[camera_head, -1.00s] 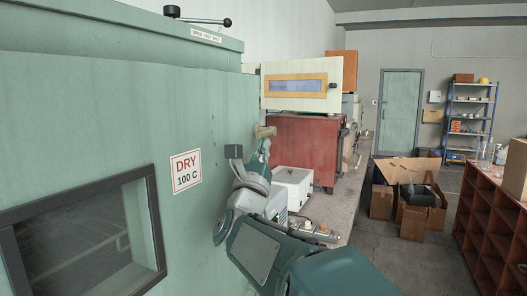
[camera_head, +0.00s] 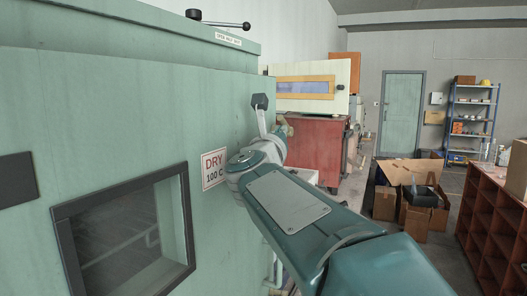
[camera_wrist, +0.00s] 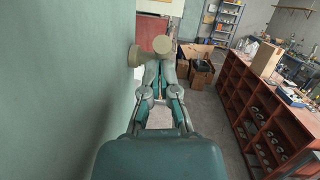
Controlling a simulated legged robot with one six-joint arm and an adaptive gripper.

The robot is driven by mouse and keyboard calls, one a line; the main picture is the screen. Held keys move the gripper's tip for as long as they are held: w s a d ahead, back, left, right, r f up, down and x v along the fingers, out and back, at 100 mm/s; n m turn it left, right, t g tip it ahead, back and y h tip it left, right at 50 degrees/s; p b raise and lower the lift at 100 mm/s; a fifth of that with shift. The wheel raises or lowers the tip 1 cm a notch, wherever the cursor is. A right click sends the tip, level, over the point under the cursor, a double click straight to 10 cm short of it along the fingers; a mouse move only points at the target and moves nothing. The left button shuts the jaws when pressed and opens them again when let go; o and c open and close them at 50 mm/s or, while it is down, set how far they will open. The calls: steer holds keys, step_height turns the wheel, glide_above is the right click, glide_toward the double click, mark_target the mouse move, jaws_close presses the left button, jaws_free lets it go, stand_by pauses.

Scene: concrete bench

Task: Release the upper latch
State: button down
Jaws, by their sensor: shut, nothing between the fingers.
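The upper latch, a beige knob (camera_wrist: 162,45) on a round beige mount (camera_wrist: 137,56), stands out from the edge of the green oven's front (camera_wrist: 85,60). In the head view, a small beige part of the latch (camera_head: 284,123) shows behind my wrist, and the rest is hidden. My gripper (camera_wrist: 165,63) is shut and empty, with its fingertips right at the knob in the wrist view. I cannot tell whether they touch it. In the head view, my arm mostly hides the fingers.
The green oven front with its dark-framed window (camera_head: 130,230) and DRY sign (camera_head: 214,168) fills the left. A red cabinet (camera_head: 315,145) stands beyond the latch. Cardboard boxes (camera_head: 405,200) lie on the floor, and a red shelf unit (camera_head: 495,205) stands at right.

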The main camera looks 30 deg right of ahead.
steer(key=shift+w+d+r, duration=0.15)
steer(key=shift+d+r, duration=0.1)
steer(key=shift+r, duration=0.4)
steer(key=shift+w+d+r, duration=0.1)
steer(key=shift+d+r, duration=0.15)
steer(key=shift+r, duration=0.35)
steer(key=shift+w+d+r, duration=0.4)
steer(key=shift+d+r, duration=0.25)
steer(key=shift+r, duration=0.05)
steer(key=shift+w+d+r, duration=0.4)
steer(key=shift+r, duration=0.05)
steer(key=shift+w+d, duration=0.1)
